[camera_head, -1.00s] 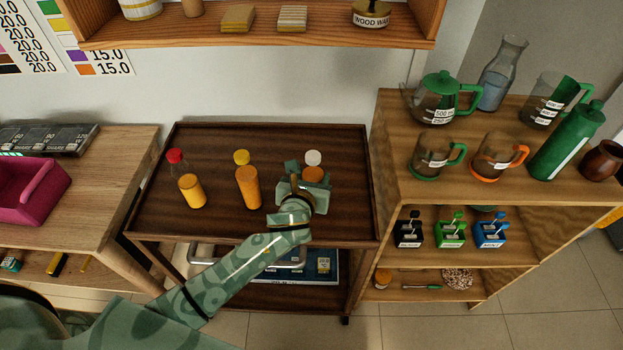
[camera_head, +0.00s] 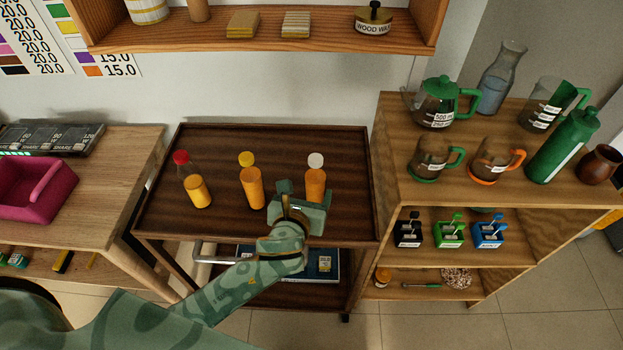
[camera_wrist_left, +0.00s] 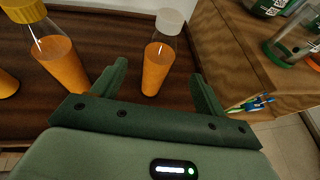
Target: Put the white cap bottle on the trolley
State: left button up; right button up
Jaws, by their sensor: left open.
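The white cap bottle (camera_head: 315,180) stands upright on the dark wood trolley (camera_head: 215,225), at its right side, with orange content inside. It also shows in the left wrist view (camera_wrist_left: 158,60). My left gripper (camera_head: 303,197) is open in front of the bottle. In the wrist view the bottle stands ahead of and between the open fingers (camera_wrist_left: 155,90), and nothing is gripped. The bottle's lower part is partly hidden by the gripper in the head view. My right gripper is not in view.
A yellow cap bottle (camera_head: 250,183) and a red cap bottle (camera_head: 194,182) stand on the trolley to the left. A wood shelf unit (camera_head: 390,190) with jugs and cups rises close on the right. A wood table (camera_head: 100,215) with a pink bin (camera_head: 30,195) is on the left.

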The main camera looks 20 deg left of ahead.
pick_arm(q)
jog(key=v, duration=0.4)
jog(key=shift+s+r+p, duration=0.2)
jog(key=shift+s+p, duration=0.15)
jog(key=s+a+n+g+y, duration=0.2)
jog(key=s+a+n+g, duration=0.2)
jog(key=s+a+n, duration=0.7)
jog(key=s+a+n+g+y, duration=0.1)
jog(key=s+a+n+g, duration=0.25)
jog(key=n, duration=1.35)
jog(key=s+d+f+g+h+b, duration=0.1)
jog(key=s+d+f, duration=0.15)
jog(key=f, duration=1.15)
jog(key=s+d+f+g+h, duration=0.2)
jog(key=s+f, duration=0.1)
jog(key=f, duration=1.1)
jog(key=s+f+n+g+h, duration=0.1)
jog(key=s+f+n+g, duration=0.1)
jog(key=s+f, duration=1.2)
jog(key=s+n+b, duration=0.1)
jog(key=s, duration=0.2)
jog(key=shift+s, duration=0.35)
